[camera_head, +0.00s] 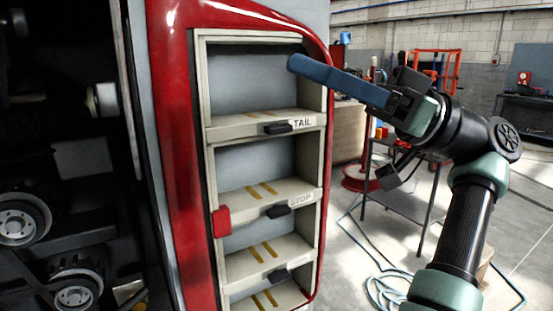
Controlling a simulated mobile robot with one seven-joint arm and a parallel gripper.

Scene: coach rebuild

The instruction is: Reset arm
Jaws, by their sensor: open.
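My arm comes up from the lower right and bends left at its elbow. My gripper (296,64) is at its end, at the upper right of the red-framed shelf unit. Its long blue jaw part points left and slightly up, and its tip overlaps the right side of the top compartment in the picture. The jaws are seen nearly side-on, so the gap between them is hidden. The gripper is open and I see nothing held in it. I cannot tell whether the tip is inside the compartment or in front of it.
The shelf unit (201,95) has several stacked compartments with dark latches; the top one is marked TAIL. A red piece (221,221) sits on its left edge. Dark machinery fills the left. A metal table (405,203) stands behind my arm. A hose (378,285) lies on the floor.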

